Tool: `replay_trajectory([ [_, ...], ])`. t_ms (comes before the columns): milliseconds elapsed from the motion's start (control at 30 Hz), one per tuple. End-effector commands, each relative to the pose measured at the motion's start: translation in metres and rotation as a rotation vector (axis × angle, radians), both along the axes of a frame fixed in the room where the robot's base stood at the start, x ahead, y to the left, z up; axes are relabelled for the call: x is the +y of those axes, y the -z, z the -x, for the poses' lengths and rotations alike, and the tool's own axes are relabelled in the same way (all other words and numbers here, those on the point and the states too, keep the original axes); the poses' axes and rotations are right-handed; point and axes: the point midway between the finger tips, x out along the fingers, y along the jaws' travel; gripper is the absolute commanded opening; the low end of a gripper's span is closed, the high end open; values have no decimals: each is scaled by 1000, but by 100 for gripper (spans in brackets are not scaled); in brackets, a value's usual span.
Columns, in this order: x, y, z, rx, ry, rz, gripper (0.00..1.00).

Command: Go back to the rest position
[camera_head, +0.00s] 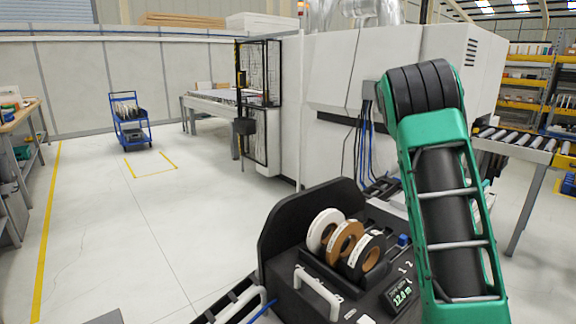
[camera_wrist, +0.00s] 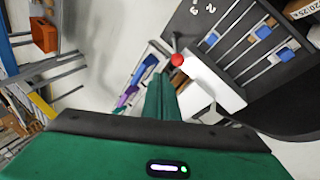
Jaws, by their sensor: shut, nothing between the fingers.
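My green arm stands on the right side of the head view, bent at a black joint; its gripper end is out of that view. In the wrist view my gripper (camera_wrist: 160,84) shows as two green fingers side by side, shut and empty. Beyond the fingertips are a red knob (camera_wrist: 177,60) and a white block (camera_wrist: 212,82); whether the fingers touch them I cannot tell. A dark carrier (camera_head: 290,232) in the head view holds a white roll (camera_head: 314,232), a brown roll (camera_head: 334,243) and a black roll (camera_head: 377,265), all standing upright.
A large white machine (camera_head: 340,80) stands behind the carrier. A blue cart (camera_head: 130,130) is far off at left. A roller conveyor (camera_head: 515,140) is at right, a workbench (camera_head: 15,120) at the left edge. The floor (camera_head: 110,220) between is clear, with yellow lines.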

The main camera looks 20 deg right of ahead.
Motion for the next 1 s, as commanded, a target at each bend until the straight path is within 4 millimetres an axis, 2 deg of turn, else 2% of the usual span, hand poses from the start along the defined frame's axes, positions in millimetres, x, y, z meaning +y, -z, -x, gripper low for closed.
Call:
replay_trajectory([
  [167,3,-1,13,-6,4,-19,0],
  [267,11,-1,36,-16,7,-55,0],
  [367,25,1,67,-29,5,-102,0],
  [667,87,20,162,-69,-24,-239,0],
  [1000,180,59,269,-108,-89,-359,0],
])
